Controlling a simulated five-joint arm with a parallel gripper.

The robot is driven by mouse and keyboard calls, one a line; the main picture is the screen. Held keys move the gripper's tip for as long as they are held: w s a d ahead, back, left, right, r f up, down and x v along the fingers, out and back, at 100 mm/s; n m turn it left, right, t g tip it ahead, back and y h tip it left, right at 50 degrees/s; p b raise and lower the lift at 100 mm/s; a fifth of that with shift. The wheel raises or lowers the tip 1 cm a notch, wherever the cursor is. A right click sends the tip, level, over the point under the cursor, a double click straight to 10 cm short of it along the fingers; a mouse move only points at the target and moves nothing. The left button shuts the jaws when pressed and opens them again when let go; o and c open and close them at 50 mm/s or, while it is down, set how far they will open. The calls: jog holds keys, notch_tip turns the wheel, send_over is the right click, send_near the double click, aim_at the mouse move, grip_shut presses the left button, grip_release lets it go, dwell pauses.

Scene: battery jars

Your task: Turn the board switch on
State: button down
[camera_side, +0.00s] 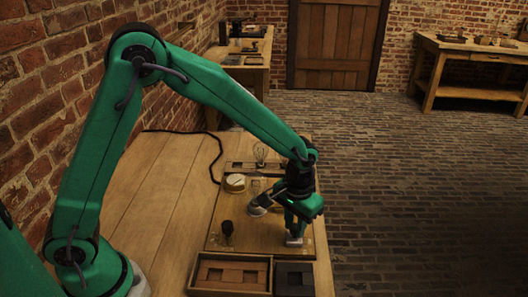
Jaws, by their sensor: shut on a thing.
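The wooden board (262,238) lies on the bench with several small fittings on it. My gripper (293,235) is low over the right part of the board, pointing down. Its jaws are shut on a small part there, which looks like the board switch; the jaws hide most of it, and its position cannot be told. A glass bulb (261,153) stands upright at the board's far end. A round, pale-faced dial (235,183) sits at the board's left edge. A black knob (227,228) stands at the near left.
A brown tray with compartments (231,257) and a dark box (294,279) stand at the bench's near edge. A black cable (213,140) runs along the far left. The bench is clear left of the board. Other tables stand farther back.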

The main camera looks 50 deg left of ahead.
aim_at(295, 227)
jog(key=m, duration=1)
jog(key=shift+r, duration=0.1)
dwell(0.4)
jog(key=c, duration=1.2)
grip_release()
notch_tip(295, 227, up, 7)
jog(key=shift+r, duration=0.4)
